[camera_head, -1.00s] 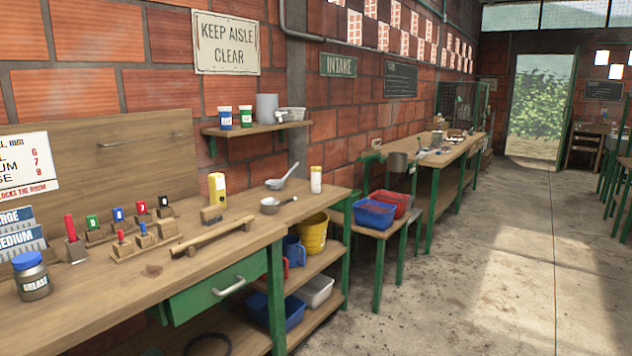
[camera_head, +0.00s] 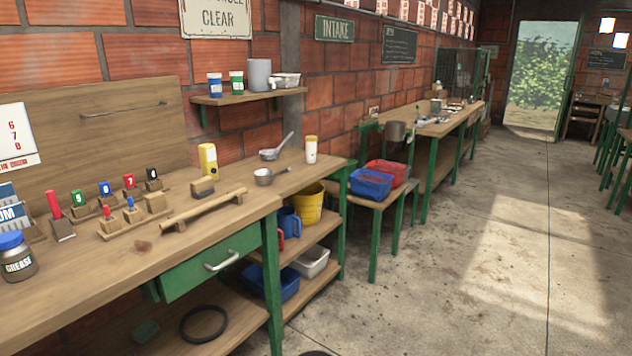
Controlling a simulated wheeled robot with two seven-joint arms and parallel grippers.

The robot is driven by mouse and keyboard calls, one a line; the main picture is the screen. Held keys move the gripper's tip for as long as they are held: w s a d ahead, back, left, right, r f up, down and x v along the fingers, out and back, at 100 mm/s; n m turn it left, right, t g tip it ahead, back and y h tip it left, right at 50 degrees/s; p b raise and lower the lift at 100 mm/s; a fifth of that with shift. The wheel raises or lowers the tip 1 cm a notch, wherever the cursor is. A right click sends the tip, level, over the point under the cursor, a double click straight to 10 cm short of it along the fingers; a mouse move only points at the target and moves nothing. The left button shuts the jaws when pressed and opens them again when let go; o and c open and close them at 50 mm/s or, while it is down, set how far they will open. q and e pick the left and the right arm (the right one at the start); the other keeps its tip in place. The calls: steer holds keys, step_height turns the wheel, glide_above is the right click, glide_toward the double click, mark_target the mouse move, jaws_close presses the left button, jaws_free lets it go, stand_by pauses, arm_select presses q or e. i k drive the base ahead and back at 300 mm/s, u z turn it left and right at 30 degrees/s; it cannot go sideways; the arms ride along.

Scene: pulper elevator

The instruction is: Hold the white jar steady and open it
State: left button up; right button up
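A small white jar with a yellow lid (camera_head: 311,150) stands upright near the right end of the wooden workbench, by the wall. The lids look on. Neither of my grippers shows in the view, and nothing touches the jars.
The workbench (camera_head: 75,292) holds a grease jar (camera_head: 17,258), colored-handle tools, a yellow container (camera_head: 208,159), a wooden bar (camera_head: 203,209), a ladle (camera_head: 276,149) and a small pan (camera_head: 270,176). Blue and red bins (camera_head: 370,183) stand right of it. The concrete aisle is clear.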

mark_target(311, 147)
steer(key=z, duration=0.95)
steer(key=i, duration=3.55)
steer(key=u, duration=1.65)
steer(key=i, duration=0.55)
steer(key=u, duration=0.4)
